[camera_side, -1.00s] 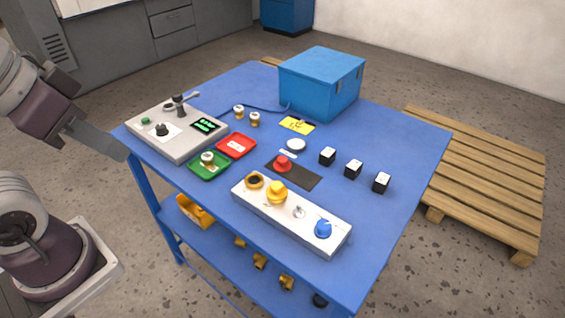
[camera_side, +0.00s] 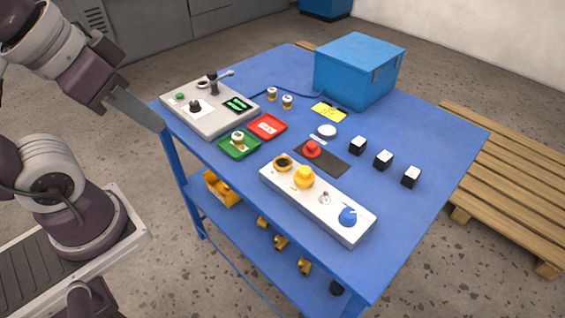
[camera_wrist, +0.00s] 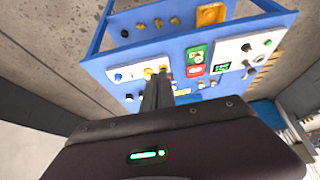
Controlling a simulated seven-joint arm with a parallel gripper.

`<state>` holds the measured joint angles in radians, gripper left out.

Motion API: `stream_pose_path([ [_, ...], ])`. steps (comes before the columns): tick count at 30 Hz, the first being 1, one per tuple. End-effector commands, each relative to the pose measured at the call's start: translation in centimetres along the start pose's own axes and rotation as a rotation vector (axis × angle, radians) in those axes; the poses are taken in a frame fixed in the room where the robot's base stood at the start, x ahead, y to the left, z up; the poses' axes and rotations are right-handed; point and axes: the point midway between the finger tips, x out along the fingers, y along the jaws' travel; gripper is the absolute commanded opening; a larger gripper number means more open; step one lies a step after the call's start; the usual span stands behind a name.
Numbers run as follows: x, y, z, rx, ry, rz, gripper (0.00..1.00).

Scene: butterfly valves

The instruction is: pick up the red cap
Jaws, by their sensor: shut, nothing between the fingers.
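The red cap (camera_side: 312,149) sits on a black mat (camera_side: 336,166) near the middle of the blue table in the side view. It has a rounded top and wider base. In the wrist view I cannot make it out clearly; my fingers cover part of the table. My gripper (camera_side: 161,129) is off the table's left edge in the side view, well away from the cap, pointing down and right. Its fingers also show in the wrist view (camera_wrist: 158,76), close together, with nothing between them.
A white valve panel (camera_side: 326,205) lies in front of the mat. Green (camera_side: 225,148) and red (camera_side: 267,127) trays and a grey control box (camera_side: 190,115) are to the left. A blue box (camera_side: 358,70) stands behind. Several black-and-white blocks (camera_side: 383,160) are right of the cap.

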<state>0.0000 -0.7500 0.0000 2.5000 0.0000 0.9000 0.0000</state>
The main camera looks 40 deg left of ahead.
Motion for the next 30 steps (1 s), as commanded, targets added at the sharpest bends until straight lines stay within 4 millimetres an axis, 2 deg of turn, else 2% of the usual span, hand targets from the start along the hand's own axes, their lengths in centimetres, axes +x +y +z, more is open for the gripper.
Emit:
stream_pose_path([
  [3, 0.0, 0.0, 0.0, 0.000, 0.000, 0.000, 0.00],
  [11, 0.0, 0.0, 0.0, 0.000, 0.000, 0.000, 0.51],
  [20, 0.0, 0.0, -0.2, -0.007, -0.002, 0.001, 0.52],
  [23, 0.0, 0.1, -2.7, -0.115, -0.036, 0.014, 0.52],
  [26, 1.2, 0.3, -8.5, -0.378, -0.115, 0.023, 0.52],
  [27, 2.4, 0.3, -11.1, -0.504, -0.152, 0.017, 0.52],
  [29, 4.8, 0.3, -14.8, -0.692, -0.205, -0.006, 0.52],
  [30, 6.9, 0.3, -17.0, -0.816, -0.236, -0.029, 0.52],
])
